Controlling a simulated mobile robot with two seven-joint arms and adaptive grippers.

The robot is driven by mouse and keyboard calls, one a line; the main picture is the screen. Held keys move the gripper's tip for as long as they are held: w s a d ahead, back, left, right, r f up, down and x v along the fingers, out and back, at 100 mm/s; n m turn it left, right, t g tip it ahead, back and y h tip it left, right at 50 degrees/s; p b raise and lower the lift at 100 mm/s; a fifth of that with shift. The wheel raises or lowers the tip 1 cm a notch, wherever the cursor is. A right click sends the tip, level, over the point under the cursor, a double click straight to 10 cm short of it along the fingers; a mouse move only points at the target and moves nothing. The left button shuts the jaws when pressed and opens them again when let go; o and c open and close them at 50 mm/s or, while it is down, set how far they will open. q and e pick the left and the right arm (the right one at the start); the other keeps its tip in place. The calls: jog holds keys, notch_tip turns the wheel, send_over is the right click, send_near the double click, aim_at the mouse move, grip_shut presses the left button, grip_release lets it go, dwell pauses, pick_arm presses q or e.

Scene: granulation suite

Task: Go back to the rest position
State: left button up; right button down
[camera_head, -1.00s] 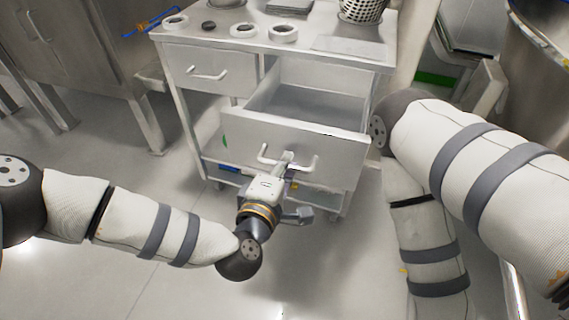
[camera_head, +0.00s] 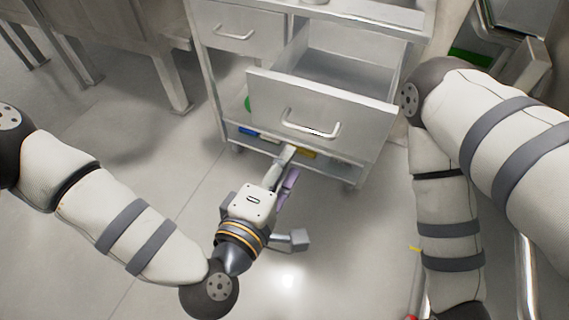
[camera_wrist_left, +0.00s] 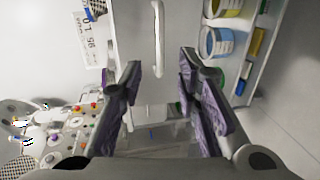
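My left gripper (camera_head: 287,168) is in front of the cabinet, below and apart from the handle of the pulled-out drawer. In the left wrist view, its two purple-padded fingers (camera_wrist_left: 160,72) are spread with nothing between them. The open drawer (camera_head: 300,92) sticks out of the grey cabinet and looks empty in the head view. Its bar handle (camera_head: 312,131) is free; the handle also shows ahead of the fingers in the left wrist view (camera_wrist_left: 157,38). My right arm comes in at the right of the head view and bends downward; its gripper is out of the picture.
A shut drawer (camera_head: 240,36) is left of the open one. Below is a shelf with a blue item (camera_head: 247,131) and other small items; the left wrist view shows a blue-labelled container (camera_wrist_left: 215,43) there. A metal cabinet (camera_head: 115,42) stands at the left. Open floor lies in front.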

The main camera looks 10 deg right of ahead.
pick_arm(q)
jog(key=shift+s, duration=0.1)
dwell(0.3)
